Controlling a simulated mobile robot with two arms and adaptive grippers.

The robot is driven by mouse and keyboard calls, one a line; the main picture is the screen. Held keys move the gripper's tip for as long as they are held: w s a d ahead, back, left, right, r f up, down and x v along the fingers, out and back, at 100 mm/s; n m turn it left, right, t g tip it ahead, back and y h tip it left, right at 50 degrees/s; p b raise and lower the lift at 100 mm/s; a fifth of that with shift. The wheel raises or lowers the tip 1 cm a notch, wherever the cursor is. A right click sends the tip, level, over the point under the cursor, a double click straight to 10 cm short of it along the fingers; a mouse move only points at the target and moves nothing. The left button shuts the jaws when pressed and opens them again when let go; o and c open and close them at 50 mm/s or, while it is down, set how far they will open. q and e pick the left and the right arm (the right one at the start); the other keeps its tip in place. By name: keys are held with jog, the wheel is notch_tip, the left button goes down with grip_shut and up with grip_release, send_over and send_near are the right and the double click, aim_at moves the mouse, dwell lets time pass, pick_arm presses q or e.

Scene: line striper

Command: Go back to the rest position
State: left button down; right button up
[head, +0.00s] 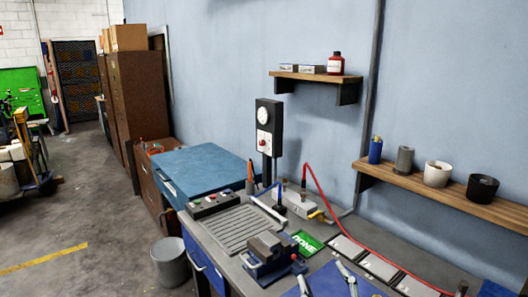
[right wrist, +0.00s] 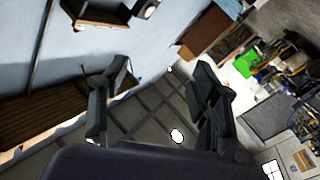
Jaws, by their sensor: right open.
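My right gripper (right wrist: 160,82) shows in the right wrist view, its two dark fingers wide apart with nothing between them. Behind the fingers are a dark gridded surface and the blue wall, so it appears clear of any object. I cannot make out the right gripper for sure in the head view. My left gripper is in neither view. In the head view the workbench holds a green DONE sign (head: 307,243) lying flat, a blue and grey vise (head: 270,252) and a black box with a gauge (head: 268,127) on a post.
A red hose (head: 345,218) arcs over the bench's right side. A wooden shelf (head: 452,192) with several containers and a small upper shelf (head: 315,77) stick out from the wall. A grey bin (head: 170,262) stands left of the bench. The floor (head: 95,215) at left is open.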

jog(key=s+d+f+m+g+h, duration=0.2)
jog(key=s+d+f+g, duration=0.15)
jog(key=f, duration=0.45)
jog(key=s+d+f+m+g+h, duration=0.1)
jog(key=s+d+f+m+g, duration=0.15)
jog(key=s+f+g, duration=0.4)
jog(key=s+d+f+g, duration=0.3)
jog(key=s+f+g, duration=0.2)
jog(key=s+f, duration=0.8)
notch_tip(320, 180, down, 29)
jog(key=s+g+b, duration=0.1)
jog(key=s+b, duration=0.2)
jog(key=b, duration=0.2)
jog(key=s+d+f+b, duration=0.1)
jog(key=s+f+b, duration=0.1)
jog(key=s+f, duration=0.6)
jog(key=s+d+f+g+b, duration=0.1)
jog(key=s+f+b, duration=0.2)
jog(key=s+f, duration=0.5)
notch_tip(320, 180, down, 5)
jog(key=shift+r, duration=0.1)
jog(key=shift+d, duration=0.1)
